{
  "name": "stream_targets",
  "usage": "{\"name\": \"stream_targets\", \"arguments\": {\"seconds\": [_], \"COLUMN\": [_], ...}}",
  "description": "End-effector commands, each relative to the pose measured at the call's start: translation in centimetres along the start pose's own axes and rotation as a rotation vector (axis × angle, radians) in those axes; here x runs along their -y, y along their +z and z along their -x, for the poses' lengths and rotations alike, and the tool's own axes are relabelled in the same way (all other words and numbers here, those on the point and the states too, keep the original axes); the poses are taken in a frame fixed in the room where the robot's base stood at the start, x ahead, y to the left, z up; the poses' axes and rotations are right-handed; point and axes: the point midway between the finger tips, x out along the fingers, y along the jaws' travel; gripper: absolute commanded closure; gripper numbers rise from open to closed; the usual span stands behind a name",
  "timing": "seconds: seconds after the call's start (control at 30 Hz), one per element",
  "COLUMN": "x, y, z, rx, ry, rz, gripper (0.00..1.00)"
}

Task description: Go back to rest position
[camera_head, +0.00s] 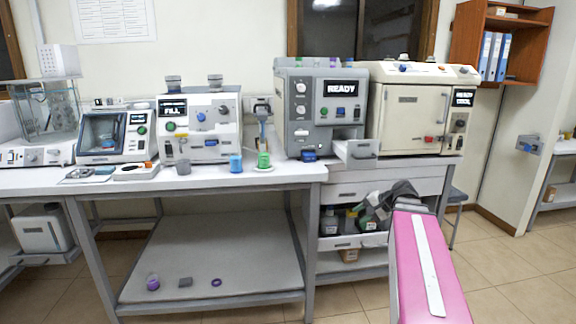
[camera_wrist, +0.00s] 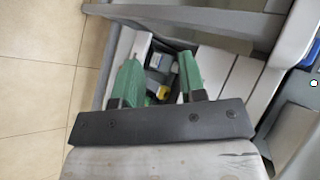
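My gripper (camera_head: 374,212) is in front of the bench's right-hand drawer unit in the head view, at the end of my pink arm. In the wrist view my gripper (camera_wrist: 160,75) has two green fingers standing apart. No object is held between them. Past the fingers the wrist view shows the drawer with small items, one with a yellow part (camera_wrist: 163,92). In the head view several dark bottles (camera_head: 330,222) stand in the open lower drawer (camera_head: 345,242), close to the gripper. My arm and gripper hide part of the drawer's right side.
The bench (camera_head: 215,181) carries a grey machine reading READY (camera_head: 318,108), a cream machine (camera_head: 412,108) and a FILL machine (camera_head: 200,125). A blue cup (camera_head: 235,163) and a green-based item (camera_head: 263,160) stand near its front. Floor at right is clear.

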Motion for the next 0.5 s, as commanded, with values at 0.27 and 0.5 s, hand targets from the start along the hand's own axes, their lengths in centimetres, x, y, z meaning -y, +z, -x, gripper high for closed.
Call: {"name": "stream_targets", "arguments": {"seconds": [0.27, 0.5], "x": [-8.4, -14.3], "y": [6.3, 10.6], "z": [-10.2, -14.7], "rx": [0.08, 0.154], "ry": [0.415, 0.716], "rz": [0.219, 0.455], "gripper": [0.62, 0.62]}}
